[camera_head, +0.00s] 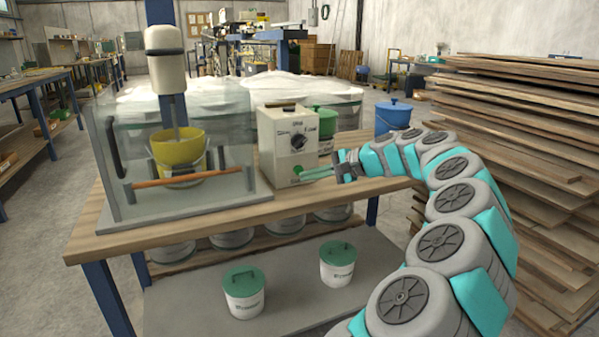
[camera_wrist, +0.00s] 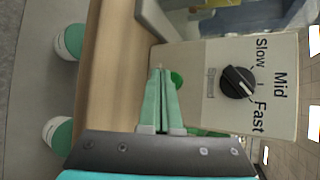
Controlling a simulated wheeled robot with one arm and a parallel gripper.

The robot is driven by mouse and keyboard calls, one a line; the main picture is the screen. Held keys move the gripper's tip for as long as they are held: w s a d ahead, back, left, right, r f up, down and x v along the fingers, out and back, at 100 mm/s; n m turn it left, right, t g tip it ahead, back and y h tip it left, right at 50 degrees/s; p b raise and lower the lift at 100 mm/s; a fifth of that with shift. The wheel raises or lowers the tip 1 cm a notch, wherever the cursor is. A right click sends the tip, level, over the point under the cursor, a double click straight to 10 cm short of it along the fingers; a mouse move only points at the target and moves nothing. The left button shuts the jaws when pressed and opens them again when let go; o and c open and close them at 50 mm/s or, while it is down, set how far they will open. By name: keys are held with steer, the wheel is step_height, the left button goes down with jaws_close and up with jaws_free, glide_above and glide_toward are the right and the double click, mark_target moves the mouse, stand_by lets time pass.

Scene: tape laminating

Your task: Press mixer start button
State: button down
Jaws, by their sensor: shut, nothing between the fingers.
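The mixer (camera_head: 166,68) stands on the wooden workbench at left, its shaft reaching down into a yellow bucket (camera_head: 178,148) behind a clear guard. Its cream control box (camera_head: 264,150) is to the right, with a black speed dial (camera_head: 298,142) marked Slow, Mid and Fast. The round green start button (camera_wrist: 177,79) shows low on the box face in the wrist view. My gripper (camera_head: 303,176) is shut and empty, its green fingertips at the button. The fingers partly cover the button in the wrist view; I cannot tell whether they touch it.
A blue bucket (camera_head: 393,116) stands on the workbench (camera_head: 221,217) behind my arm. Stacked boards (camera_head: 520,130) rise at the right. White tubs with green lids (camera_head: 243,281) sit on the lower shelf. An orange-brown bar (camera_head: 187,176) crosses the mixer's front.

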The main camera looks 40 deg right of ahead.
steer(key=shift+w, duration=0.1)
steer(key=shift+w+d, duration=0.1)
steer(key=shift+w, duration=0.2)
